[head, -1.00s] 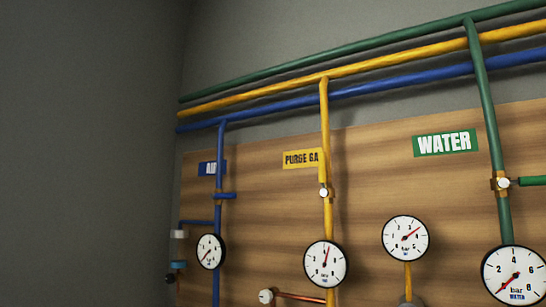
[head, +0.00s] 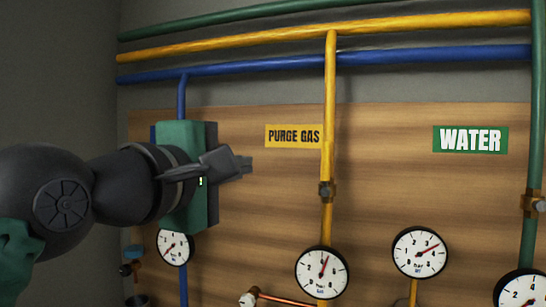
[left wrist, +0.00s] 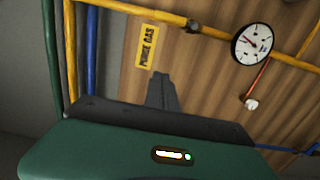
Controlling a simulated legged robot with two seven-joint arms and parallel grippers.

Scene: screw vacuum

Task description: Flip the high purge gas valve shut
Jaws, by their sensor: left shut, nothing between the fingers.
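The purge gas valve (head: 327,190) sits on the vertical yellow pipe (head: 329,90), beside the yellow PURGE GAS label (head: 293,136). Its handle is hard to make out against the pipe; a yellow strip seems to run upward along it. The valve also shows in the left wrist view (left wrist: 192,26) near the top. My left gripper (head: 247,164) is shut and empty, in front of the board, to the left of the valve and a little higher in the head view. Its closed fingers point toward the board in the left wrist view (left wrist: 161,85). My right gripper is not in view.
A gauge (head: 322,272) is below the valve, with another gauge (head: 420,252) to its right. A green WATER pipe (head: 536,120) with its own valve (head: 532,203) stands at the right. Horizontal pipes cross above. Bare board (head: 390,170) lies right of the valve.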

